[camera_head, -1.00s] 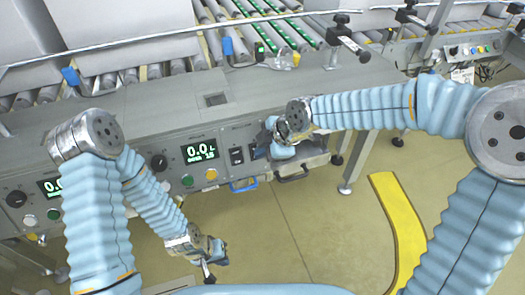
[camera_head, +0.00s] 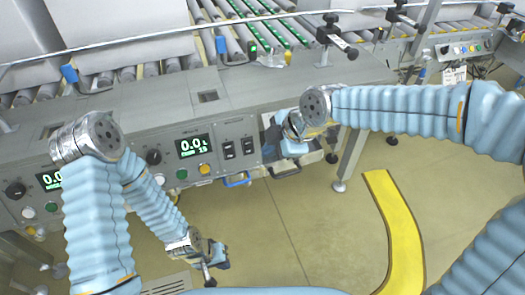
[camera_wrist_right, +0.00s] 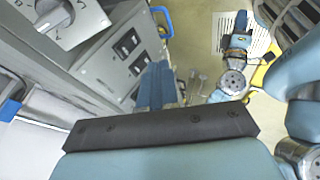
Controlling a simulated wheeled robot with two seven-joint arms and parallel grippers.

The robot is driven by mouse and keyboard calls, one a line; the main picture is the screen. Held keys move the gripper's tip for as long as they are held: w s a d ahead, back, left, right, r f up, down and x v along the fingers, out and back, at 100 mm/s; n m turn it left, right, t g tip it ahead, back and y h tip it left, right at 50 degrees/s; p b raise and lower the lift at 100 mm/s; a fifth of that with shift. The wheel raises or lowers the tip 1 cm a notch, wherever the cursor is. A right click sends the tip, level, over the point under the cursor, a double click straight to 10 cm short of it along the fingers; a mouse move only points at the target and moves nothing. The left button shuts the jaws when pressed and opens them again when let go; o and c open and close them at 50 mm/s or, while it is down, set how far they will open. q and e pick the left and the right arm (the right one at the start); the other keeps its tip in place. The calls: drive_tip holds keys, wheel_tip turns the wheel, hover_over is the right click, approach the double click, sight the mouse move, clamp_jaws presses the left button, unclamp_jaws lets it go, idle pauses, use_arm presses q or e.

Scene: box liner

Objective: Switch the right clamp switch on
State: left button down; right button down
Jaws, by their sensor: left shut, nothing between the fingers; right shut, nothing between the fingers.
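Two black rocker switches sit side by side on the grey front panel: the left one (camera_head: 229,149) and the right clamp switch (camera_head: 248,146). Both also show as dark rockers in the right wrist view, beyond my fingers; their on or off positions are too small to tell. My right gripper (camera_head: 290,141) is just right of the right switch, apart from it. Its blue fingers (camera_wrist_right: 156,82) are closed together and empty; the tips are hard to see in the head view. My left gripper (camera_head: 218,256) is shut and empty, low over the floor in front of the panel.
A lit display (camera_head: 194,145), a black knob (camera_head: 153,157) and coloured buttons lie left of the switches. A blue handle (camera_head: 237,180) sticks out below them. Rollers and clamps stand on the table behind. The floor before the panel is free, with a yellow strip (camera_head: 392,235).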

drive_tip(key=shift+s+v, duration=0.15)
drive_tip(key=shift+v, duration=0.9)
drive_tip(key=shift+s+v, duration=0.15)
drive_tip(key=shift+v, duration=0.85)
